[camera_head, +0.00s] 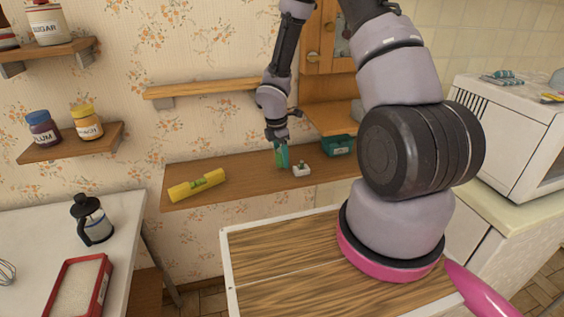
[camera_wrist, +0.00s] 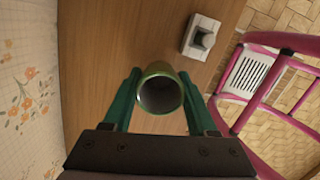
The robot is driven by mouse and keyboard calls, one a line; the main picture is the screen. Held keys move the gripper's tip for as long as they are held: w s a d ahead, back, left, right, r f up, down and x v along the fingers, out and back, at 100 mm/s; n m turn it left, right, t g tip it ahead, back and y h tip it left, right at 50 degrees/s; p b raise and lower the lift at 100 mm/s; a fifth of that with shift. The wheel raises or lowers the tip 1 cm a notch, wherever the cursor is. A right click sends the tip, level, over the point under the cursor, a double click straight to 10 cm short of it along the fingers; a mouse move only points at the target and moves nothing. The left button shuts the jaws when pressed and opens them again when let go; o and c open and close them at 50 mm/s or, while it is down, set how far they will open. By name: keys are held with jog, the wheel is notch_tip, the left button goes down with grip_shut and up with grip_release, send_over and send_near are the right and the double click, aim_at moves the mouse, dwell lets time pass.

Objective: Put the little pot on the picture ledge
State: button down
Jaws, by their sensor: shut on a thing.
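The little pot (camera_wrist: 160,70) is a small olive-green round vessel with a dark open mouth facing the wrist camera. My gripper (camera_wrist: 158,80) is shut on it, one green finger on each side. In the head view my gripper (camera_head: 281,156) points down at the long lower wooden shelf (camera_head: 235,182); the pot is hard to make out there. I cannot tell whether the pot touches that shelf. The picture ledge (camera_head: 205,88) is likely the narrow wooden ledge on the wall above. Its visible part is bare, and its right end is behind my arm.
A small white box with a knob (camera_head: 301,169) stands just right of my gripper. A teal box (camera_head: 337,146) is farther right, and a yellow spirit level (camera_head: 197,185) lies left. Wall shelves with jars (camera_head: 70,145) are at the left. A wooden cabinet (camera_head: 333,45) adjoins the ledge's right side.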

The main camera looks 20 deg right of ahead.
jog(key=shift+f, duration=0.95)
jog(key=c, duration=0.5)
grip_release()
jog(key=shift+f, duration=0.15)
jog(key=shift+c, duration=0.2)
jog(key=o, duration=0.3)
jog(key=shift+o, duration=0.2)
